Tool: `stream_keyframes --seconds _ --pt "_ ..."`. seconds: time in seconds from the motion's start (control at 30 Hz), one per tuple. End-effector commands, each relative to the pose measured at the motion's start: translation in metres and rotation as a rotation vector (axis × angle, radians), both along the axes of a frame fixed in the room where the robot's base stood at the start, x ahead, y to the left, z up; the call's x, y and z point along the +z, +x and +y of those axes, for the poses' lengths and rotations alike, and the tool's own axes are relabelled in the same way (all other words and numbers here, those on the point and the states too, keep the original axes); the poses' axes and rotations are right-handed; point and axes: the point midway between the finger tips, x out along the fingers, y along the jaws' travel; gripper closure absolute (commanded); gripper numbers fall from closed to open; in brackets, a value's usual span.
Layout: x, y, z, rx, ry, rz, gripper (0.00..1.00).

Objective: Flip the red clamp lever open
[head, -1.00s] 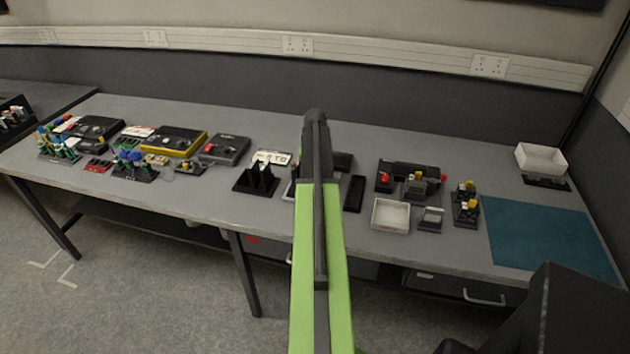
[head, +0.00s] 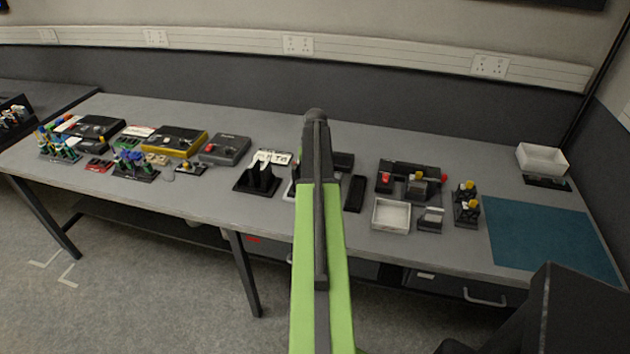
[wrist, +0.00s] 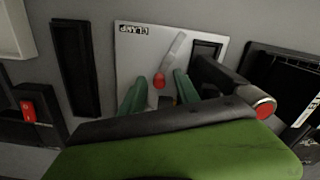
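The clamp plate (wrist: 132,58) is a pale panel with an upside-down CLAMP label in the wrist view. A light grey lever arm (wrist: 174,47) lies slanted across it and ends in a red knob (wrist: 159,81). My gripper (wrist: 161,74) is open, with its two green fingers at either side of the red knob in the picture. I cannot tell whether the fingers touch it or how far above the plate they are. In the head view my green and dark arm hides most of the clamp and the gripper.
In the wrist view, a long black block (wrist: 75,68) and a red rocker switch (wrist: 28,111) lie left, and a black unit (wrist: 285,80) lies right. In the head view, a white tray (head: 391,230) stands right of my arm, and a teal mat (head: 550,238) lies clear farther right.

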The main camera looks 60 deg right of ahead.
Motion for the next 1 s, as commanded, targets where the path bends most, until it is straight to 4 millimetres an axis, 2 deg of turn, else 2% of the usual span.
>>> stream_keyframes --seconds 0.2,0.37,0.57,1.0 --pt "0.001 0.0 -0.001 -0.001 -0.001 0.0 0.62" --pt "0.014 0.0 -0.001 -0.001 -0.002 0.0 0.62" --pt "0.051 -0.001 -0.001 -0.001 -0.002 0.0 0.62" --pt "0.148 -0.002 -0.001 0.0 -0.001 -0.001 0.62"
